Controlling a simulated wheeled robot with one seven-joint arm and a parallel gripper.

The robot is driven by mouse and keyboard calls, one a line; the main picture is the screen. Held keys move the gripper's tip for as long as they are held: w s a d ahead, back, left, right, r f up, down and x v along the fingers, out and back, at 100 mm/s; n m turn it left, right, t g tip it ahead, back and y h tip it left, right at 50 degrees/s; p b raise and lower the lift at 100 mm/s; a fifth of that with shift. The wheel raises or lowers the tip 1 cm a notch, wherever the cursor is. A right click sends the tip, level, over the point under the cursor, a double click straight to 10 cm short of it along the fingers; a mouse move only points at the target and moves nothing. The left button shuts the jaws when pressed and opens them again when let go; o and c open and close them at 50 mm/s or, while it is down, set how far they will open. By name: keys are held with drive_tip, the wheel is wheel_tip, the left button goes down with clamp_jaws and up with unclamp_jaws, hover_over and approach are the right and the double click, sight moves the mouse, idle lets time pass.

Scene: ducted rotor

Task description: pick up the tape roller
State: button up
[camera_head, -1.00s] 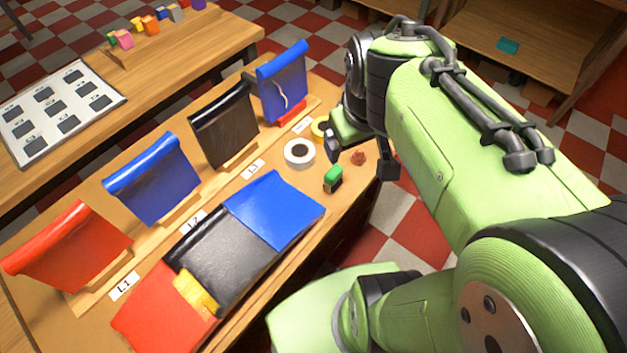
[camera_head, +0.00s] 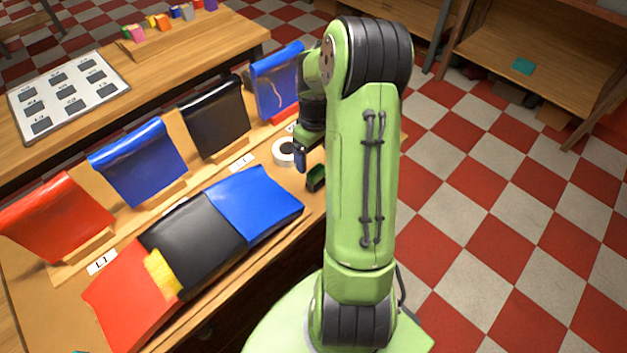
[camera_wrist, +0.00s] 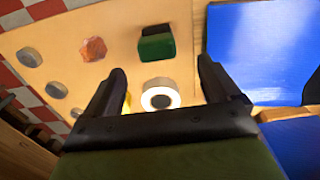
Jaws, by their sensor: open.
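A white roll with a dark centre, which looks like the tape roller, lies on the table in the head view (camera_head: 278,158), partly covered by my gripper (camera_head: 301,160). In the wrist view the white roll (camera_wrist: 147,94) shows between the two fingers of my gripper (camera_wrist: 163,82). The fingers are spread and nothing is held. The roll seems to lie below the fingertips, apart from them; the height gap is hard to tell.
A green and black block (camera_head: 316,179) stands close to the roll; it also shows in the wrist view (camera_wrist: 157,43). The wrist view shows an orange lump (camera_wrist: 93,49) and a bit of yellow beside the roll. A blue sheet (camera_head: 254,205) lies nearby; upright panels line the back.

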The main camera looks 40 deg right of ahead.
sight(316, 169)
drive_tip(key=f, duration=0.3)
drive_tip(key=f+b, duration=0.1)
drive_tip(key=f, duration=0.2)
drive_tip(key=f+b, duration=0.1)
drive_tip(key=f, duration=0.2)
drive_tip(key=shift+s+d+f, duration=0.1)
drive_tip(key=shift+d, duration=0.15)
drive_tip(key=c, duration=1.2)
wheel_tip(316, 169, up, 10)
drive_tip(key=p, duration=0.2)
drive_tip(key=shift+p, duration=0.3)
drive_tip(key=shift+c, duration=0.2)
drive_tip(key=o, duration=0.7)
drive_tip(key=c, duration=0.4)
